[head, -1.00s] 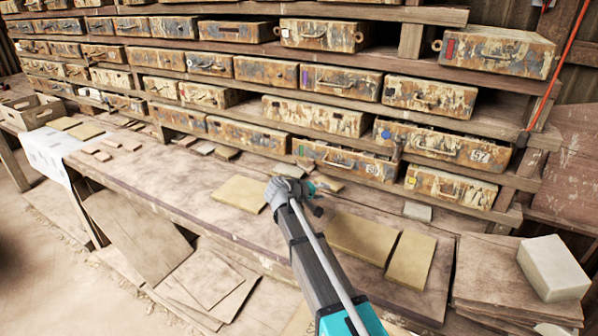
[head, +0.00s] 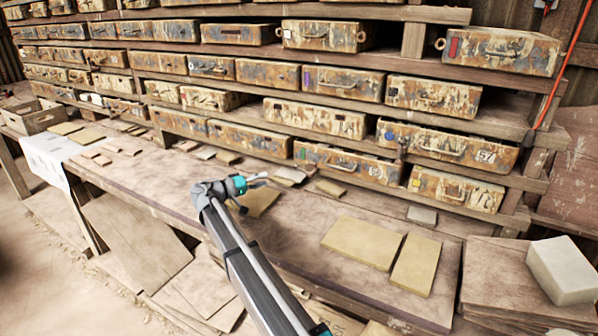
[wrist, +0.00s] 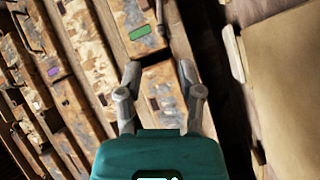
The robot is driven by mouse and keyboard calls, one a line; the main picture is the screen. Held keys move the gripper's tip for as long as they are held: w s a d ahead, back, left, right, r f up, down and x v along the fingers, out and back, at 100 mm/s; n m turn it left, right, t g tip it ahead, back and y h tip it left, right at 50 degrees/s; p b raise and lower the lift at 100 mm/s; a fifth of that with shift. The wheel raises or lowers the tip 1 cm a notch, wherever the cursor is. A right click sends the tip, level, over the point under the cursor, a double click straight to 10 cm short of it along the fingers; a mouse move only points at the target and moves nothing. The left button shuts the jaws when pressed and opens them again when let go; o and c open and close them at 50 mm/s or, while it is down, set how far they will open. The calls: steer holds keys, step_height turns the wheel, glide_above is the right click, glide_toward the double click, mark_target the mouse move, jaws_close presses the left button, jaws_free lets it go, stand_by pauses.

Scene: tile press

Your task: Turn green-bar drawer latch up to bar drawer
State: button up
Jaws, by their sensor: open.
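The green-bar drawer (head: 345,163) is in the lowest row of the rack in the head view, a worn, paint-flaked box with a wire handle. Its green bar (wrist: 140,32) shows near the top of the wrist view, just above my fingertips. I cannot make out its latch for certain. My gripper (wrist: 158,72) is open and empty. Its fingers lie across the front of the drawer neighbouring the green-bar one (wrist: 160,97); I cannot tell whether they touch it. In the head view my gripper (head: 268,181) is over the bench, left of and below the green bar.
The wooden bench (head: 170,185) runs below the rack, with yellowish tiles (head: 362,242) and small pieces lying on it. A drawer marked 57 (head: 447,150) stands to the right. A pale block (head: 562,270) sits at the right. The bench's left middle is fairly clear.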

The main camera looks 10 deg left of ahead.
mark_target(303, 171)
steer(key=shift+d, duration=0.1)
steer(key=x, duration=1.3)
steer(key=shift+w+d, duration=0.25)
steer(key=shift+c, duration=0.2)
jaws_close()
